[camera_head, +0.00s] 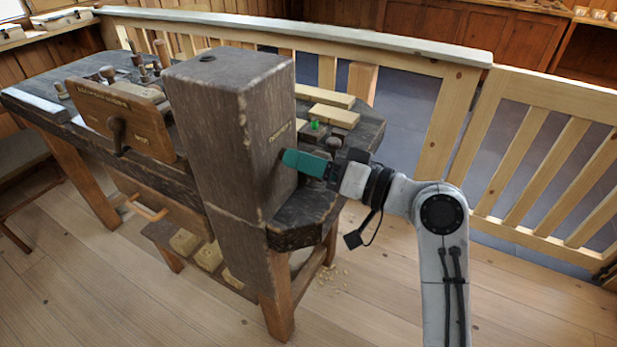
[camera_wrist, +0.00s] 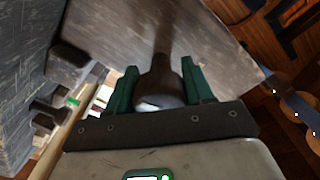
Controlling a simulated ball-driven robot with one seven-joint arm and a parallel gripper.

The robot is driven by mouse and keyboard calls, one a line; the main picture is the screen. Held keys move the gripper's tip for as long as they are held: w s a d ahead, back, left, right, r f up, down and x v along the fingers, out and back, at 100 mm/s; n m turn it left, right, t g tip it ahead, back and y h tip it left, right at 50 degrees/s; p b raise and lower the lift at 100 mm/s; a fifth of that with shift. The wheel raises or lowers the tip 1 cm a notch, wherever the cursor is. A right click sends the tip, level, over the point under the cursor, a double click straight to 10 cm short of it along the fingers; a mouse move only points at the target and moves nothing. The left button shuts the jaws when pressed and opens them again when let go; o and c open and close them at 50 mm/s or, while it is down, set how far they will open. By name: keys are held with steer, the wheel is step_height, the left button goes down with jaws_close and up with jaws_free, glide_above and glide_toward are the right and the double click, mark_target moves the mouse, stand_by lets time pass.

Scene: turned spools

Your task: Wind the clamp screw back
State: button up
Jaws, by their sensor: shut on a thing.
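My gripper (camera_head: 287,158) has teal fingers and reaches in from the right to the side of a tall dark wooden block (camera_head: 225,140). In the wrist view my gripper (camera_wrist: 157,75) is shut on a dark rounded knob or handle (camera_wrist: 162,88), one finger on each side. A narrow stem runs from this handle to a worn grey-brown wooden face (camera_wrist: 130,28). I take the handle to be the clamp screw's; the block and my fingers hide it in the head view. How far the screw is wound cannot be told.
A dark workbench (camera_head: 345,150) carries the block, with pale wood pieces (camera_head: 333,116) and a small green item (camera_head: 315,125) behind my gripper. A wooden vise jaw (camera_head: 130,120) with its own handle is at left. A slatted railing (camera_head: 545,165) stands behind; floor at front right is clear.

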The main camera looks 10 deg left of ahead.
steer(key=n+b, duration=0.2)
steer(key=f+n+b, duration=0.1)
steer(key=n+b, duration=0.3)
steer(key=b, duration=0.1)
steer(key=shift+s+a+f+n, duration=0.1)
steer(key=shift+a+f+n, duration=0.05)
steer(key=shift+a+n, duration=0.15)
steer(key=n+b, duration=0.4)
steer(key=shift+b, duration=0.4)
steer(key=shift+n+b, duration=1)
steer(key=shift+n, duration=0.2)
steer(key=shift+r, duration=0.2)
steer(key=o, duration=0.7)
steer(key=shift+w, duration=0.2)
steer(key=o, duration=0.3)
steer(key=shift+r, duration=0.1)
steer(key=shift+d+r, duration=0.1)
